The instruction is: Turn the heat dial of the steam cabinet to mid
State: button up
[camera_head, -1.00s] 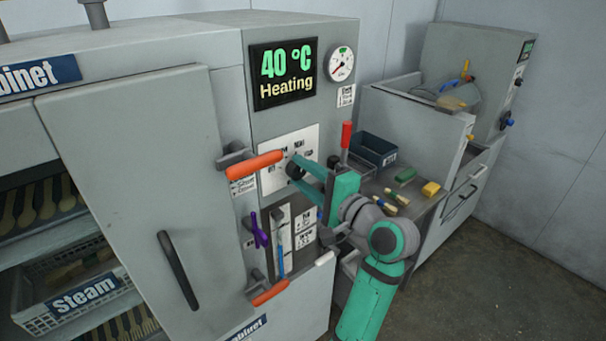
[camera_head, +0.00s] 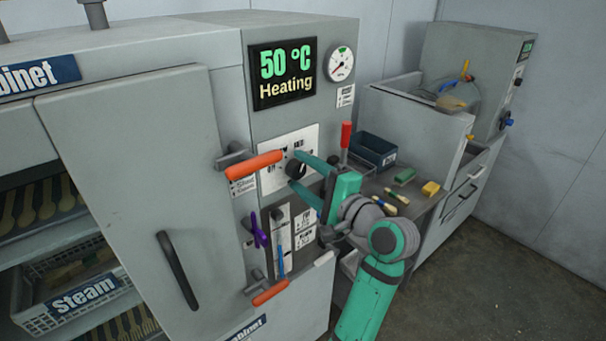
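The steam cabinet (camera_head: 140,150) is a large grey cabinet with its display and controls on the right. The dark round heat dial (camera_head: 294,170) sits on a white labelled plate below the display. Its pointer mark is too small to read. The display (camera_head: 283,73) reads 50 °C Heating. My teal gripper (camera_head: 295,168) reaches in from the right. Its fingers are spread, one above the dial and one below it, with a gap showing around the dial.
An orange-handled latch (camera_head: 255,164) is close left of the dial, with another orange handle (camera_head: 270,292) lower down. Purple (camera_head: 258,230) and blue (camera_head: 281,260) levers are below. A red-handled lever (camera_head: 346,135) stands near my gripper. A worktop with brushes and blocks is at right.

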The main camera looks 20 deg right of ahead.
jog(key=v, duration=1)
jog(key=shift+s, duration=0.4)
jog(key=shift+d, duration=0.1)
